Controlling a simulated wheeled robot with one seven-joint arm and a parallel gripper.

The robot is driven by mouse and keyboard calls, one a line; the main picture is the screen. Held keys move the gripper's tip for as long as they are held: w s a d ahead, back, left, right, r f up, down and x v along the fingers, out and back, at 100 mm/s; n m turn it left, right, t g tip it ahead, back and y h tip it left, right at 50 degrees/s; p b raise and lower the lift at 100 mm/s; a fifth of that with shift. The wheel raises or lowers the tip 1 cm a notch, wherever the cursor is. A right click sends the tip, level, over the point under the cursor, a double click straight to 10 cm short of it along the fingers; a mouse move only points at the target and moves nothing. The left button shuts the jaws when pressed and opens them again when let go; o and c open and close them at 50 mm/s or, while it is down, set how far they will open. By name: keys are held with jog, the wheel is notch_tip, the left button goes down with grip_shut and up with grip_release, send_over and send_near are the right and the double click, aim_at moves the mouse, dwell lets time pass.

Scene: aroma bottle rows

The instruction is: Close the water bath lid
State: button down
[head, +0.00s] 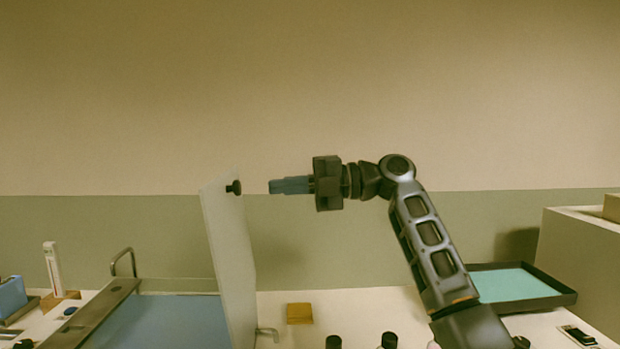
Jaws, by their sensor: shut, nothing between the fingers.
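The water bath (110,300) stands at the lower left, with a metal rim and blue water (165,322) showing inside. Its pale lid (229,265) stands open, nearly upright, at the bath's right side. A dark knob (234,187) sits near the lid's top edge and points right. My gripper (272,186) is shut and empty. It points left, level with the knob, with a small gap between the fingertips and the knob.
A dark tray with a turquoise liner (515,284) and a large pale box (585,260) are on the right. Black-capped bottles (389,340) stand at the front edge. A yellow block (299,313) lies right of the lid. A white upright instrument (52,268) stands at left.

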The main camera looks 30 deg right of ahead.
aim_at(240, 190)
jog(key=shift+p+x, duration=0.65)
jog(key=shift+x, duration=1.85)
jog(key=shift+w+a, duration=0.1)
jog(key=shift+a, duration=0.05)
